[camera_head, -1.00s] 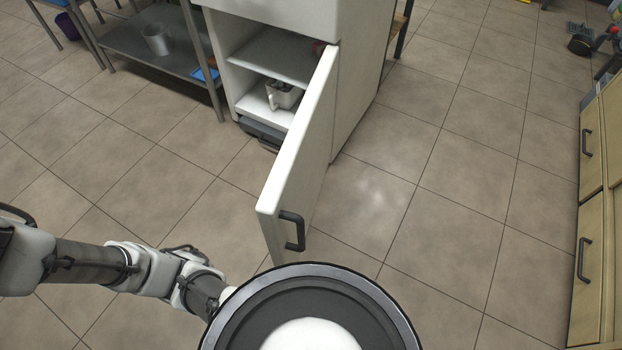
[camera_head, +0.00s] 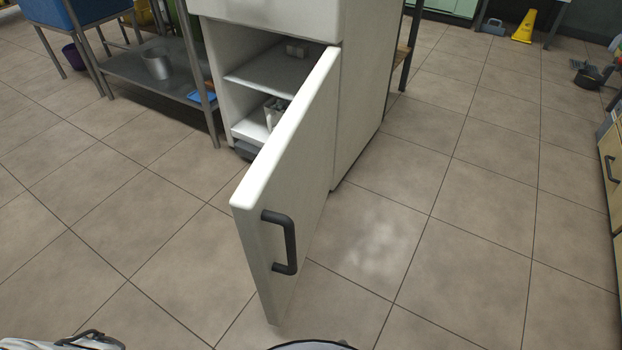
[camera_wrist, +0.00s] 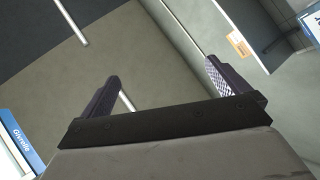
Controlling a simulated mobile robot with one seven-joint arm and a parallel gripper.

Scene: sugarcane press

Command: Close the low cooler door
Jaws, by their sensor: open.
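The low cooler door (camera_head: 290,190) is white and stands wide open, swung out toward me from the white cooler (camera_head: 362,100). Its dark handle (camera_head: 281,242) is on the face turned to the right. Inside the cooler are a shelf (camera_head: 275,75) and a white container (camera_head: 270,115), partly hidden behind the door. My gripper (camera_wrist: 165,90) shows in the wrist view with its two fingers apart and nothing between them. It points at walls and ceiling, away from the door. The head view does not show the gripper; only a bit of my arm is at the bottom left.
A metal rack (camera_head: 160,75) with a metal pot (camera_head: 157,64) stands left of the cooler. Wooden drawers (camera_head: 611,160) are at the right edge. A yellow floor sign (camera_head: 524,27) stands far back. The tiled floor around the door is clear.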

